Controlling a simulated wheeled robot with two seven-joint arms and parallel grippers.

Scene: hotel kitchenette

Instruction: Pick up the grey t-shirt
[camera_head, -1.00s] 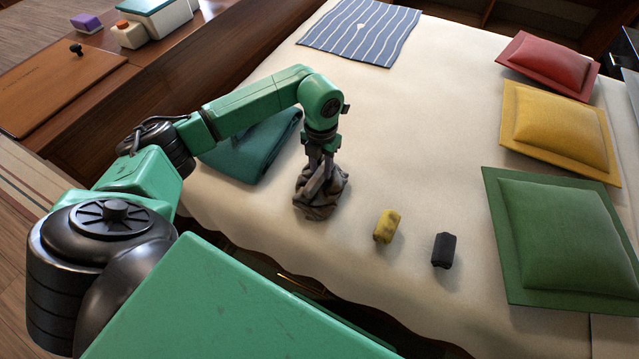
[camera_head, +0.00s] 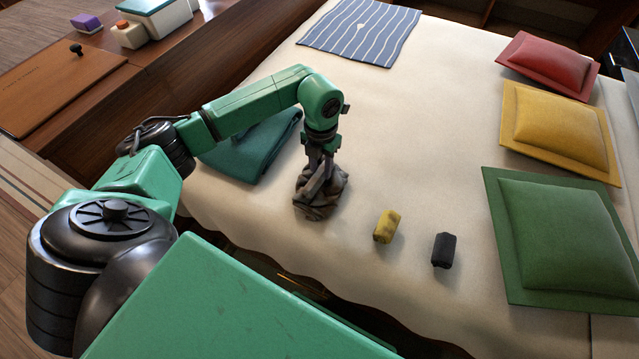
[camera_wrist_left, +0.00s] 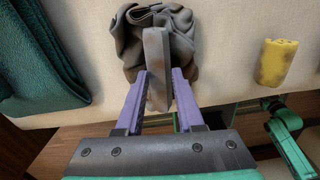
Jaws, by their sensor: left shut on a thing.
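The grey t-shirt (camera_head: 326,198) is a crumpled bundle on the cream bed cover, near the bed's front edge. It also shows at the top of the left wrist view (camera_wrist_left: 178,50), where a fold of it stands up between my fingers. My left gripper (camera_head: 318,180) points down onto it from above. In the left wrist view my left gripper (camera_wrist_left: 158,92) is shut on that fold, one finger on each side. The bundle appears to rest on the bed.
A folded teal cloth (camera_head: 255,145) lies just left of the t-shirt. A yellow roll (camera_head: 387,226) and a black roll (camera_head: 444,250) lie to its right. Green (camera_head: 555,235), yellow (camera_head: 560,130) and red (camera_head: 550,65) cushions line the right side. The bed's middle is clear.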

